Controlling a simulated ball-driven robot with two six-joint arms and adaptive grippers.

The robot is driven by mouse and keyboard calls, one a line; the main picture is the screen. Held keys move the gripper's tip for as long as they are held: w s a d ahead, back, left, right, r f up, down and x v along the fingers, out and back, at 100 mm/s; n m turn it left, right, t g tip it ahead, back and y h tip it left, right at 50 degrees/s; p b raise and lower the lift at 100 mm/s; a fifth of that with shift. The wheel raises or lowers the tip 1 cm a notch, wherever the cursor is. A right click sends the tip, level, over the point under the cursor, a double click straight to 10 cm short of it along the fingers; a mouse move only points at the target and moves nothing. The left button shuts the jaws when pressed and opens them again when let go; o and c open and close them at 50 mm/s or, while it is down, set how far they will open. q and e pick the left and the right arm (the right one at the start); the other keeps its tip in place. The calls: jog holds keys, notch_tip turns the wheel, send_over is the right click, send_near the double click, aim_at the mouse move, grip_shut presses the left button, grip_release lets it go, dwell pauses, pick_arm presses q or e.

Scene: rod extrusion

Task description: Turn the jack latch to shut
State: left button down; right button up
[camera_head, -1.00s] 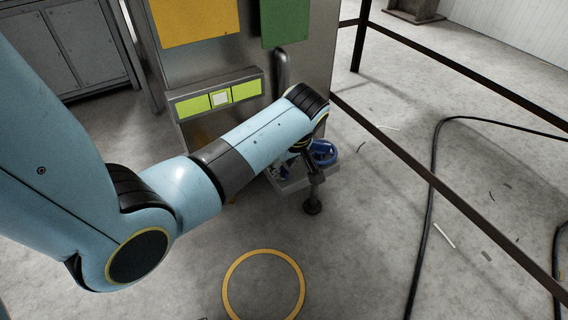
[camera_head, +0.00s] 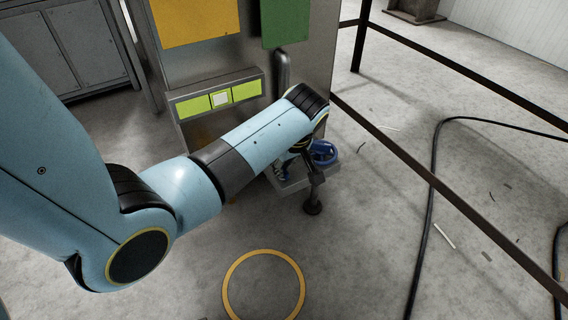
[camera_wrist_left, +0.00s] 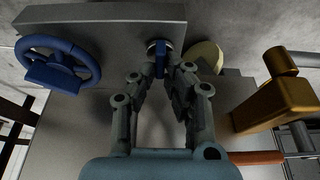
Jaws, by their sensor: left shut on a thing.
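The jack latch appears as a small blue handle (camera_wrist_left: 160,56) on a round mount on a grey plate in the left wrist view. My left gripper (camera_wrist_left: 160,72) is shut on this blue handle, one finger on each side of it. The handle stands roughly upright in that picture. My right gripper is in neither view.
A blue handwheel (camera_wrist_left: 62,66) sits left of the latch; it also shows in the head view (camera_head: 323,152). A brass-coloured part (camera_wrist_left: 275,100) is on the right. A dark railing (camera_head: 430,175) and a black cable (camera_head: 432,190) lie to the right.

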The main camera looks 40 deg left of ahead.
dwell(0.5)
pick_arm(q)
jog(key=shift+r+n+p, duration=0.1)
jog(key=shift+n+p, duration=0.2)
jog(key=shift+n, duration=0.2)
jog(key=shift+n+g, duration=0.3)
jog(key=shift+n+g+p, duration=0.3)
jog(key=shift+n+p, duration=0.05)
jog(key=shift+n, duration=0.95)
